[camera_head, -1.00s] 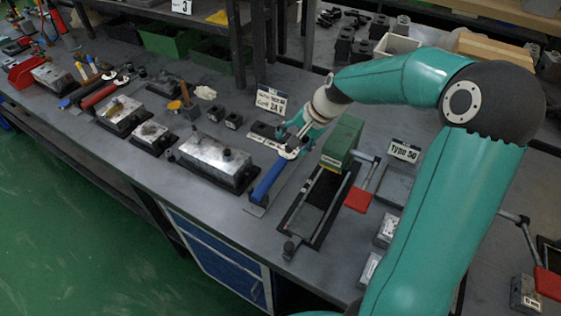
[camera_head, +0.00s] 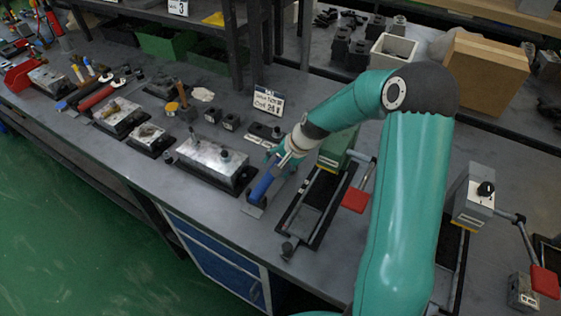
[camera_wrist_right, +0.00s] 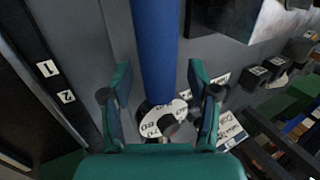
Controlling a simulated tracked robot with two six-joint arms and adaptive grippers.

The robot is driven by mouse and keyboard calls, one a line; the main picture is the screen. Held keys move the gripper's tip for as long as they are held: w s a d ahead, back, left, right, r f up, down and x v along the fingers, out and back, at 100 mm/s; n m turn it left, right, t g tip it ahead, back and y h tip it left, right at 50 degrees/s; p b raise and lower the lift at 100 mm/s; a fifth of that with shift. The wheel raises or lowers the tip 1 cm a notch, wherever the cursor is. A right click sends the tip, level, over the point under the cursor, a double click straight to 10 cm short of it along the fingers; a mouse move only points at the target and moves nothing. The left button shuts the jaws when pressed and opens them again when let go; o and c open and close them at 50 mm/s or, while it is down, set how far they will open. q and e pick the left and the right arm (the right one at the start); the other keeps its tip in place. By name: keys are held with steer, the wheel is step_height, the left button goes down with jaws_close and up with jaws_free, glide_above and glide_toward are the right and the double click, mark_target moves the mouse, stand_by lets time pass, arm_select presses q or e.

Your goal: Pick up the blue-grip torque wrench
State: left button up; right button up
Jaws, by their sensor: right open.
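The torque wrench lies on the grey bench, its blue grip (camera_head: 261,187) pointing toward the front edge. In the right wrist view the blue grip (camera_wrist_right: 155,45) runs up from between the fingers, and a pale round dial head (camera_wrist_right: 160,117) with markings shows at its lower end. My right gripper (camera_head: 277,160) is over the wrench, hiding part of it. In the wrist view my right gripper (camera_wrist_right: 160,100) is open, one finger on each side of the wrench, with gaps to both. My left gripper is not in view.
A metal valve block (camera_head: 212,160) on a black tray stands left of the wrench. A black-framed fixture (camera_head: 312,205) with a green block (camera_head: 337,147) and a red-handled lever (camera_head: 356,200) stands close on the right. A label sign (camera_head: 268,101) stands behind.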

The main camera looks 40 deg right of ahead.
jaws_close()
steer(key=shift+r, duration=0.1)
steer(key=shift+w, duration=0.1)
stand_by(0.4)
